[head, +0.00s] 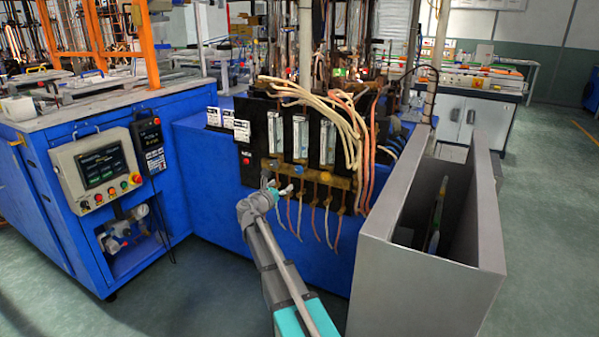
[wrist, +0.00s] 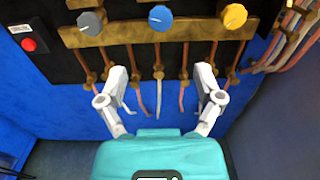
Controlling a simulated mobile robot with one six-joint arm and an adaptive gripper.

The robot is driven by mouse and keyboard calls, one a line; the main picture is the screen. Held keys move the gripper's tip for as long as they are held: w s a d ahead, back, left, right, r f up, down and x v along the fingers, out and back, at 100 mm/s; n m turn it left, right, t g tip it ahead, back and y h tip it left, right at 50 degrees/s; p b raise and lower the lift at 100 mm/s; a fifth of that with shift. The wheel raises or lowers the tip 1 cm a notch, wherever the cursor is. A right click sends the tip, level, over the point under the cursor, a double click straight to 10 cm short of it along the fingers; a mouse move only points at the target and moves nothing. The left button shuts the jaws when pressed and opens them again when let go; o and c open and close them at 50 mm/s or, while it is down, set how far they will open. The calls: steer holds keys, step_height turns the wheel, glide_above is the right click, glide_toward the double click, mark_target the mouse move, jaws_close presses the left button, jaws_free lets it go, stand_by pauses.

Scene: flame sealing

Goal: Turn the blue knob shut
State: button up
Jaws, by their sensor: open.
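The blue knob (wrist: 160,18) sits on a brass manifold bar (wrist: 140,32) at the top middle of the wrist view, between a grey knob (wrist: 91,22) on its left and a yellow knob (wrist: 235,16) on its right. The head view shows the blue knob (head: 299,169) small on the black panel. My gripper (wrist: 160,85) is open and empty, with its two white fingers spread below the bar. The blue knob lies beyond the gap between the fingertips, apart from them. My gripper (head: 280,188) also shows in the head view, just below and left of the knob.
Copper tubes and thin hoses (wrist: 158,75) hang below the bar, behind the fingers. A red button (wrist: 29,44) is at the left. In the head view, a grey open-topped box (head: 420,280) stands to the right of my arm, and a control screen (head: 100,165) is at the left.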

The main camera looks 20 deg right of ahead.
mark_target(298, 171)
steer(key=x, duration=1.3)
steer(key=shift+a, duration=0.1)
steer(key=shift+c, duration=0.2)
steer(key=c, duration=1.1)
